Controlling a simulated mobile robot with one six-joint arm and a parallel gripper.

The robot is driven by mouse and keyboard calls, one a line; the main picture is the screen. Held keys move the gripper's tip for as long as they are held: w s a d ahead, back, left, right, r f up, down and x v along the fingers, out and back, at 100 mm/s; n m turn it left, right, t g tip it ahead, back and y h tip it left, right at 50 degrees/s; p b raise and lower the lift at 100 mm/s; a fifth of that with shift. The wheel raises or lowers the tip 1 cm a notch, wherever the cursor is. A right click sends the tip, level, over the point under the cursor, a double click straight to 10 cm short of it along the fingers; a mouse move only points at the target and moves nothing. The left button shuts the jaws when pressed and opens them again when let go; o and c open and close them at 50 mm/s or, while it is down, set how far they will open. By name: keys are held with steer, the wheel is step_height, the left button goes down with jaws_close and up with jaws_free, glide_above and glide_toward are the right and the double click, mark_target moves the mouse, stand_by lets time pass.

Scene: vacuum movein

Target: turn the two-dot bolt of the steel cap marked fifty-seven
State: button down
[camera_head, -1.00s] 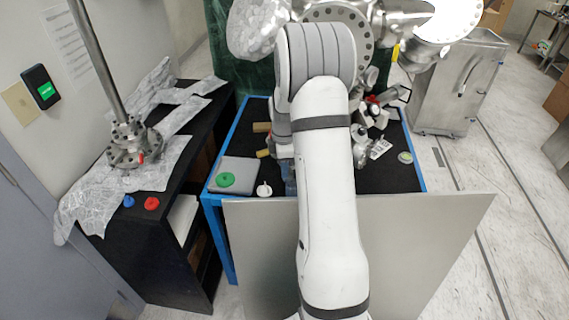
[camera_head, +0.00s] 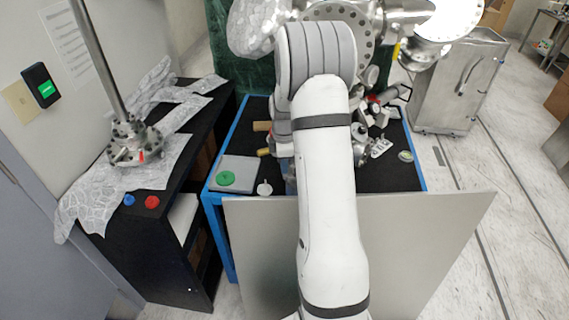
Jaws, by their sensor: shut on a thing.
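My white arm runs up the middle of the view and bends back down behind itself. My gripper is hidden behind it, so its jaws and what they touch do not show. I cannot make out a steel cap marked fifty-seven or a two-dot bolt. A steel fitting (camera_head: 361,152) shows just right of my arm on the black cart top (camera_head: 240,138). A pale tag (camera_head: 381,148) with unreadable print lies beside it. A small pale round piece (camera_head: 264,189) sits at the cart's front, left of my arm.
A green disc (camera_head: 225,178) lies on a grey pad (camera_head: 238,168). A large steel chamber (camera_head: 338,28) stands behind. A flanged steel post (camera_head: 134,140) stands on foil on the left bench, near blue (camera_head: 129,200) and red (camera_head: 152,202) caps. A grey panel (camera_head: 425,240) fronts the cart.

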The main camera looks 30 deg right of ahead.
steer(key=m+b, duration=0.1)
steer(key=m, duration=0.1)
steer(key=shift+m, duration=0.3)
steer(key=shift+m+b, duration=0.8)
steer(key=shift+m, duration=0.8)
steer(key=c, duration=1.4)
jaws_free()
steer(key=shift+c, duration=0.2)
steer(key=shift+r, duration=0.15)
step_height(320, 180, up, 8)
steer(key=shift+s+f+b, duration=0.1)
steer(key=shift+f+b, duration=0.15)
steer(key=shift+b, duration=0.25)
